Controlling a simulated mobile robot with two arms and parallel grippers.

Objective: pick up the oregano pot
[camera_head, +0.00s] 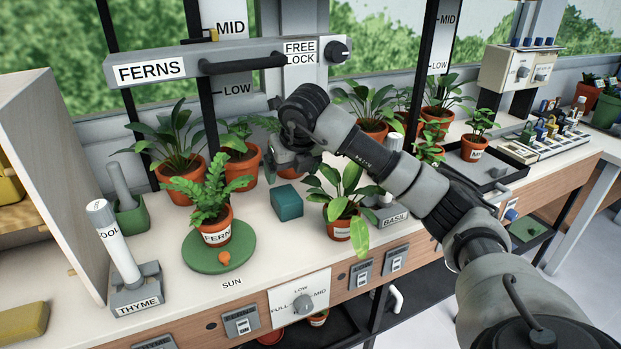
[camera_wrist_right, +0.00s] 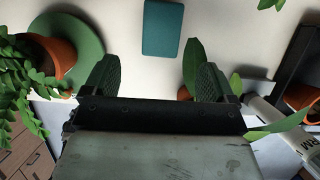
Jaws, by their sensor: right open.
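I cannot make out an oregano label on any pot. A broad-leaved plant in an orange pot (camera_head: 343,229) stands at the bench's front, its label too small to read. My right gripper (camera_head: 285,160) points down over the bench, behind a teal block (camera_head: 287,202) and left of that plant. In the right wrist view its fingers (camera_wrist_right: 152,78) are apart with no pot between them; the teal block (camera_wrist_right: 163,27) lies beyond them and leaves are close by the right finger. My left gripper is not in view.
A fern pot (camera_head: 214,232) stands on a green disc (camera_head: 243,258) at left. More potted plants (camera_head: 240,165) line the back. A beam marked FERNS (camera_head: 220,62) spans above the bench. A THYME stand (camera_head: 137,290) is at front left, and a BASIL tag (camera_head: 394,218) at right.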

